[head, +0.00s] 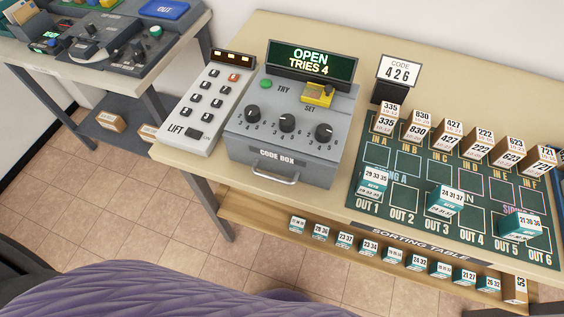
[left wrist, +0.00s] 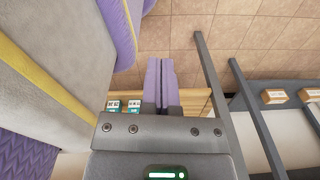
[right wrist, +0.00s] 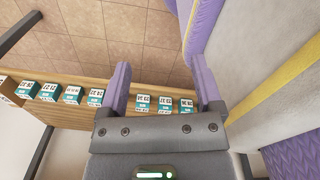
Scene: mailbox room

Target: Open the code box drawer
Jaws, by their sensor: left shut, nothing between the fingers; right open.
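The grey code box (head: 285,125) stands on the table in the head view, its display (head: 310,61) reading "OPEN TRIES 4". Its drawer front (head: 250,154), labelled "CODE BOX", looks closed, with a metal handle (head: 275,174) low on it. Three black knobs sit above, with a green TRY button (head: 266,84) and a yellow SET switch (head: 317,94) behind. My left gripper (left wrist: 160,62) is shut and empty in the left wrist view. My right gripper (right wrist: 160,82) is open and empty in the right wrist view. Neither gripper shows in the head view; both are apart from the box.
A LIFT keypad panel (head: 198,104) stands left of the box. The sorting board (head: 405,165) with several small boxes lies to its right, a code card (head: 398,72) reading 426 behind. A lower shelf (head: 262,210) holds several teal-white boxes. Another desk (head: 150,64) is at upper left.

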